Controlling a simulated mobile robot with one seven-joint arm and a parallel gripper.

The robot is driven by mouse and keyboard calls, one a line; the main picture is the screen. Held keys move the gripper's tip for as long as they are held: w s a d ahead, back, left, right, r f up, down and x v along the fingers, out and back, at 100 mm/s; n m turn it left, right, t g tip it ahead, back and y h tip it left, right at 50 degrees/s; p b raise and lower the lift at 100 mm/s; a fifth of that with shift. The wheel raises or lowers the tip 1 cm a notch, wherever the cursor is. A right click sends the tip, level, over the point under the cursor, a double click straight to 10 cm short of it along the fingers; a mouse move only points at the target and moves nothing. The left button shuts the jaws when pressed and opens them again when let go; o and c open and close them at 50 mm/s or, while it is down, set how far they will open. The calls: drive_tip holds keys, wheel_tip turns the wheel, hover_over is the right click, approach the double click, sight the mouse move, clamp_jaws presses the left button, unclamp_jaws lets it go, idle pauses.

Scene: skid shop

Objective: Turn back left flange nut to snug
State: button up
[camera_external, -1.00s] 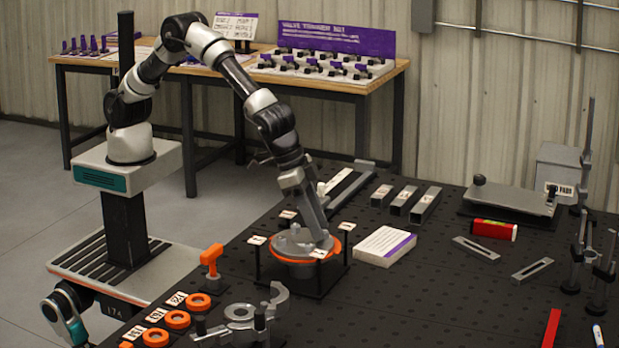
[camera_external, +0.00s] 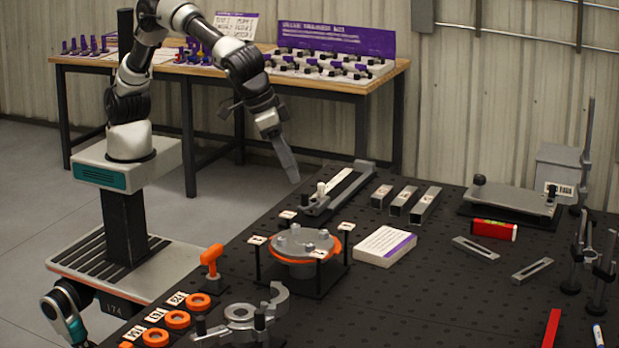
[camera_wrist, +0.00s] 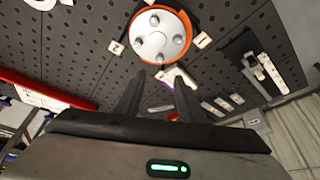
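The round grey flange (camera_external: 300,258) with an orange ring stands on a dark stand on the black table. Several nuts sit on its top face. One nut (camera_external: 295,228) is at the back and another (camera_external: 281,243) at the left; I cannot tell which is called back left, or how tight any nut is. The wrist view shows the flange (camera_wrist: 150,40) from above with its nuts, beyond my fingertips. My gripper (camera_external: 293,180) is raised above and behind the flange, clear of it. In the wrist view my gripper (camera_wrist: 162,72) has its fingers apart with nothing between them.
Small label plates (camera_external: 257,240) surround the flange. A white and purple box (camera_external: 384,246) lies right of it. A long rail fixture (camera_external: 338,190) lies behind. Orange rings (camera_external: 177,319), an orange-handled tool (camera_external: 211,260) and a grey clamp part (camera_external: 240,311) are at the front left.

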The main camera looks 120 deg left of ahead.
wheel_tip(320, 180, up, 5)
drive_tip(key=s+a+r+m+b, duration=0.1)
drive_tip(key=s+a+r+b, duration=0.2)
drive_tip(key=s+a+b, duration=0.2)
drive_tip(key=s+a+r+m+h+b, duration=0.1)
drive_tip(key=s+a+r+b, duration=0.3)
drive_tip(key=s, duration=0.5)
drive_tip(key=shift+a+b, duration=0.35)
drive_tip(key=shift+a, duration=0.95)
drive_tip(key=shift+s+r, duration=0.1)
drive_tip(key=shift+s, duration=0.1)
